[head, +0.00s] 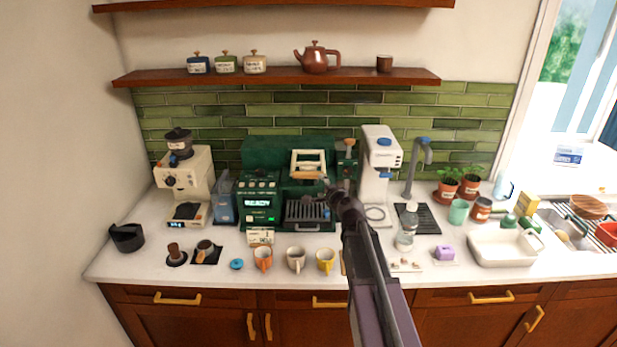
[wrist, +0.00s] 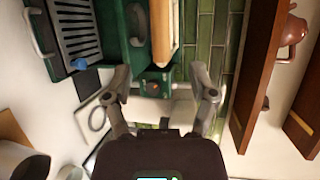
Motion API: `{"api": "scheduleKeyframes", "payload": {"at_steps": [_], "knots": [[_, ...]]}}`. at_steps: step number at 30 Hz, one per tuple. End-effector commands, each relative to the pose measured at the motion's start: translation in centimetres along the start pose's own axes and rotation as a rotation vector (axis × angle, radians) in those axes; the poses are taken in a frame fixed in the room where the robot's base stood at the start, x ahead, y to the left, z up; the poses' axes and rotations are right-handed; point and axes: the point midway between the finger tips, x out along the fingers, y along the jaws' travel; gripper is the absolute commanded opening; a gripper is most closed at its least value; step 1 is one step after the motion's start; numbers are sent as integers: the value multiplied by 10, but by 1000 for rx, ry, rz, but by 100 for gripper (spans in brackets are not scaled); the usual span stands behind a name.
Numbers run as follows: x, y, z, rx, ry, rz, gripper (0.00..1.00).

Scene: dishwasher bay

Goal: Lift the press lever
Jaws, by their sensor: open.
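The green coffee machine (head: 262,150) stands against the tiled wall, with a lit "READY" panel. Its press lever (head: 307,176) looks like a cream frame with a wooden grip bar, on the machine's upper front. In the wrist view, which is turned sideways, a cream and wooden bar (wrist: 165,32) that looks like this lever lies ahead of my fingers. My gripper (head: 334,194) is at the machine's right front, below and right of the lever. In the wrist view my gripper (wrist: 161,80) is open, its fingers spread wide and nothing between them. It appears apart from the lever.
A white dispenser (head: 380,150) stands just right of the machine. A drip grate (head: 308,211) is under the lever. A wooden shelf (head: 270,77) runs above. A clear bottle (head: 407,226) stands right of my arm.

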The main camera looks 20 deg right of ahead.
Motion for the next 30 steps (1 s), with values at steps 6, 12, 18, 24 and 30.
{"api": "scheduleKeyframes", "payload": {"at_steps": [6, 12, 18, 24, 30], "knots": [[34, 1, -1, -2, -1, 1, 73], [66, 1, -1, -1, 0, 0, 73], [94, 1, -1, -2, 0, 0, 73], [112, 0, -1, 0, 0, 0, 73], [118, 0, -1, -1, 1, 0, 73]]}}
